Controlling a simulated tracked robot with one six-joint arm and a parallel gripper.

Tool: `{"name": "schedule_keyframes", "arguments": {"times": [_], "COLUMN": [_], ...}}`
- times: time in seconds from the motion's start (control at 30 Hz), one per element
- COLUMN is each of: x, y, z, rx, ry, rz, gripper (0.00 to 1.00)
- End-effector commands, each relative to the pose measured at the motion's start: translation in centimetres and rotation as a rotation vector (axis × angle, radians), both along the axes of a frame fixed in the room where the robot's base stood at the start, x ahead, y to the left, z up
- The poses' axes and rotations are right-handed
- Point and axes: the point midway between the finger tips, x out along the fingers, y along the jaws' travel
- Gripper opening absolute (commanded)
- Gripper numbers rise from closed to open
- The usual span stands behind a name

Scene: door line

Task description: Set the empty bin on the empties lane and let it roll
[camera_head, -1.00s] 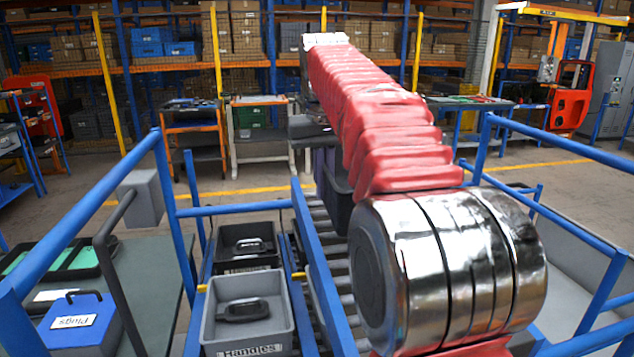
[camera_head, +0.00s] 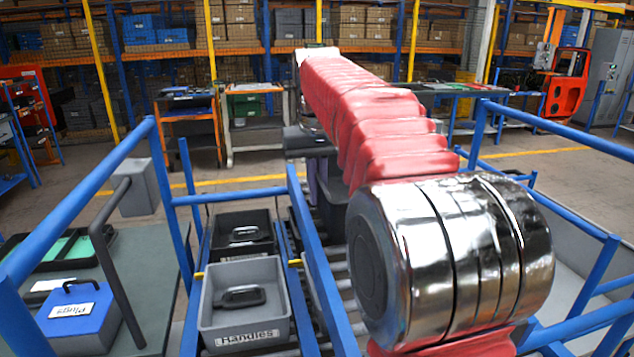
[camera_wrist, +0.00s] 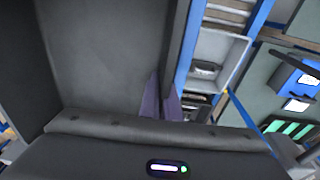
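A dark grey bin (camera_head: 334,197) hangs from my gripper (camera_head: 316,160), partly hidden behind my red-sleeved arm. It is over or on the roller lane (camera_head: 336,270); I cannot tell whether its base touches the rollers. In the wrist view the bin (camera_wrist: 105,55) fills much of the left and its visible inside looks empty. The purple fingers of my gripper (camera_wrist: 161,100) are on either side of the bin's right wall, shut on it. The fingertips are partly hidden by the wall.
A grey bin labelled Handles (camera_head: 246,335) and a black bin (camera_head: 243,235) stand in the lane to the left, each with a dark handle inside. Blue rails (camera_head: 325,265) border the lanes. A bench at left carries a blue Plugs box (camera_head: 75,318).

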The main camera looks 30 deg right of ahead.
Motion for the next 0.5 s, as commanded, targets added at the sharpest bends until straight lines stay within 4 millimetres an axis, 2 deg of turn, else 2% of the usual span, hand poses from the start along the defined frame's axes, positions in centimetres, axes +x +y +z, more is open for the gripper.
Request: {"name": "schedule_keyframes", "arguments": {"times": [0.23, 0.5], "x": [0.1, 0.1], "y": [0.0, 0.0], "z": [-1.2, -1.3], "rx": [-0.002, -0.002], "ry": [-0.002, -0.003], "rz": [0.001, 0.001], "gripper": [0.00, 0.00]}}
